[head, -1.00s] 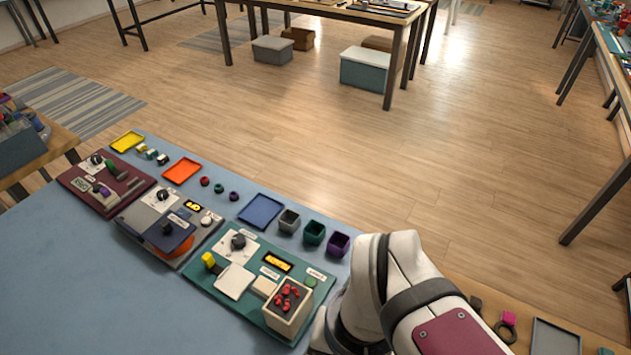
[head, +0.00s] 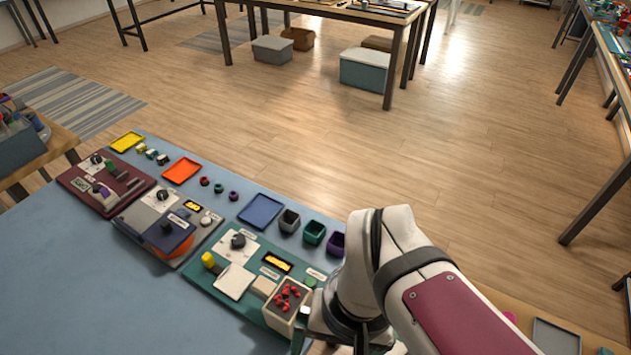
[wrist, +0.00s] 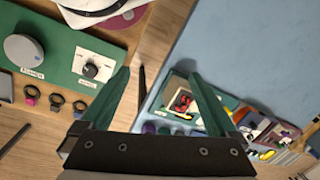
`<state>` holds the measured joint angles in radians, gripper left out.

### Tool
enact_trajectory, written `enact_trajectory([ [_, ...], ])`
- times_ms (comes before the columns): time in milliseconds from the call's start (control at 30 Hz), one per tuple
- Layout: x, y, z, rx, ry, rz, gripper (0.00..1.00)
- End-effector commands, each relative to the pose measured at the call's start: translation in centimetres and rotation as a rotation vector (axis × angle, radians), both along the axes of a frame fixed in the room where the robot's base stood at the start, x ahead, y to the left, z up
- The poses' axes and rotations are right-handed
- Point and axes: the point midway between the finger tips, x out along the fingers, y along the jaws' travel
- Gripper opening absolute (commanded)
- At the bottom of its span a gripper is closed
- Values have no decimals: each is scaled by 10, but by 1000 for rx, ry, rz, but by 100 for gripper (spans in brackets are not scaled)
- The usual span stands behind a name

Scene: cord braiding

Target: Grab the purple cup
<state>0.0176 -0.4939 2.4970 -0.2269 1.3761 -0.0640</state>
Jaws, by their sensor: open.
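The purple cup (head: 337,242) stands at the right end of a row of three cups along the table's far edge in the head view. My arm hides its right side. The green cup (head: 314,232) and grey cup (head: 289,221) stand to its left. In the wrist view (wrist: 160,73) my gripper's two green fingers are spread wide with nothing held between them. A purple shape (wrist: 149,127), likely the cup, shows low between the fingers. In the head view my gripper is low beside the box of red pieces, right of the purple cup's base line, mostly hidden by my arm.
The box with red pieces (head: 286,300) stands on the teal board (head: 230,287), close to my gripper. A blue tray (head: 261,211) lies left of the cups. A grey tray (head: 556,337) is at the right. The blue table's front left is clear.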

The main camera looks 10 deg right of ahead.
Motion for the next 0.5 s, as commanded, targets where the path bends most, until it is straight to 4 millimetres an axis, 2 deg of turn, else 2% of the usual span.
enact_trajectory([
  [67, 46, -10, 11, -16, -18, 148, 95],
  [100, 79, -19, 15, -30, -34, 265, 95],
  [167, 132, -35, 15, -50, -58, 454, 95],
  [200, 166, -47, 9, -64, -70, 579, 95],
  [300, 237, -77, -16, -91, -91, 859, 95],
  [400, 280, -100, -43, -109, -99, 1060, 95],
  [500, 301, -111, -59, -118, -104, 1167, 95],
])
